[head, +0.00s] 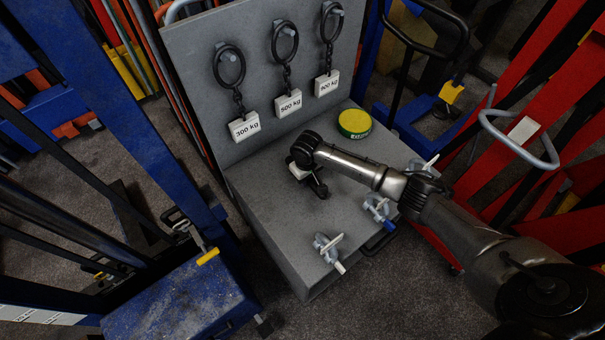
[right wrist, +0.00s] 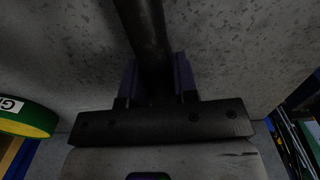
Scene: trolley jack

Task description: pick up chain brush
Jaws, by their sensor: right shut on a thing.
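My right gripper (head: 314,182) is over the grey bench top, pointing down, its arm coming in from the right. In the right wrist view its two fingers (right wrist: 156,82) are closed around a dark, round handle, which I take to be the chain brush (right wrist: 146,30). The handle runs up and out of that picture. In the head view a small dark part of the chain brush (head: 320,190) shows below the gripper; the rest is hidden. I cannot tell whether the brush touches the bench. My left gripper is not in view.
The grey bench (head: 270,205) has an upright back panel with hanging chains and weight tags. A yellow-green tin (head: 354,124) stands behind my gripper. Shackles lie at the front (head: 327,250) and right (head: 379,208). Blue (head: 185,305) and red equipment (head: 510,110) flank the bench.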

